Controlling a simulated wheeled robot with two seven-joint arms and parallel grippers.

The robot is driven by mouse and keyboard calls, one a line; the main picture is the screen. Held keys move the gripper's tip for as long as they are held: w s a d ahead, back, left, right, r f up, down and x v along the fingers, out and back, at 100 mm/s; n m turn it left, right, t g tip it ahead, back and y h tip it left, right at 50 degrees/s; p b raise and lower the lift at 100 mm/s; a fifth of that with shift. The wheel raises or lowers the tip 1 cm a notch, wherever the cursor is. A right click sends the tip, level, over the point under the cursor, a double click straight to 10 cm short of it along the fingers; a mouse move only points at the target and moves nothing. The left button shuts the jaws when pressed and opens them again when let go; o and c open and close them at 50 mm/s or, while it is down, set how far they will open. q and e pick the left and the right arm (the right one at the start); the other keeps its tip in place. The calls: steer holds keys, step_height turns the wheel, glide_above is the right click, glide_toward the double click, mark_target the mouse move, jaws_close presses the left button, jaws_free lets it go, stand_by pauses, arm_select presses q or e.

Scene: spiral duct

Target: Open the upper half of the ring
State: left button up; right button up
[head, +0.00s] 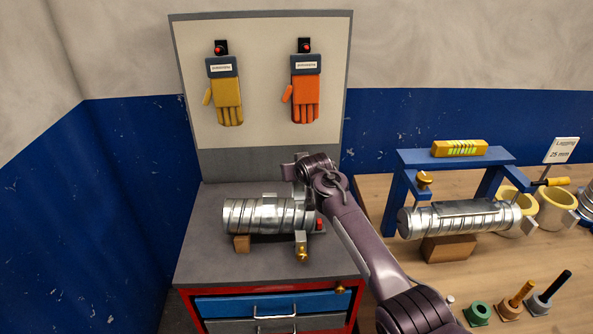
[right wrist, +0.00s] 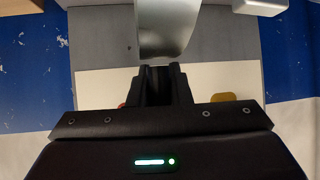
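A silver spiral duct (head: 262,215) lies on a wooden block (head: 241,243) on the grey bench top. A pale metal ring part (head: 301,238) with a brass knob (head: 302,254) shows at its right end; the ring's upper part is largely hidden by my arm. My right gripper (head: 297,168) is above and behind the duct's right end. In the right wrist view the dark fingers (right wrist: 164,84) are close together, tips near a smooth grey metal piece (right wrist: 165,28). Contact and grip are unclear. My left gripper is out of view.
A panel with a yellow glove (head: 226,98) and an orange glove (head: 305,97) stands behind the bench (head: 200,262). To the right, a wooden table holds a blue frame (head: 405,190), another duct (head: 455,218), tan cups and several small tools.

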steer(key=o, duration=0.5)
steer(key=shift+c, duration=0.2)
steer(key=b+v, duration=0.2)
steer(key=v, duration=0.6)
steer(key=shift+f, duration=0.15)
